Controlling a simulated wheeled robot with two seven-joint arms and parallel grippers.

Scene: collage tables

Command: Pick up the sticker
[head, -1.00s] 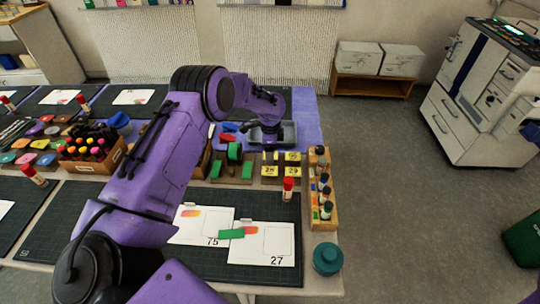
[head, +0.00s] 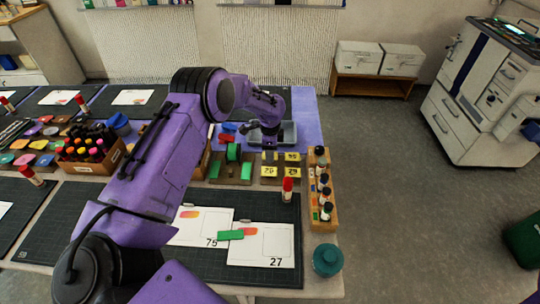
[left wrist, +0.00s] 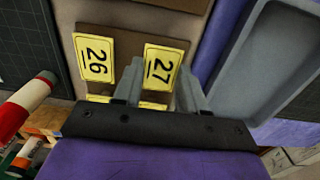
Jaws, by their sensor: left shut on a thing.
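Yellow number stickers sit on a brown board at the right end of the table, and two of them show in the left wrist view: sticker 27 (left wrist: 163,66) and sticker 26 (left wrist: 95,57). My left gripper (left wrist: 160,72) has one finger on each side of sticker 27 and is shut on it. I cannot tell whether it is clear of the board. My right gripper is not in view.
A grey tray (head: 289,133) lies just behind the stickers. A wooden rack of small bottles (head: 321,207) stands to the right. A red-capped glue stick (head: 287,190) stands in front. Cards 75 (head: 202,238) and 27 (head: 275,252) lie on the dark mat, with a green block (head: 230,235) across them.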

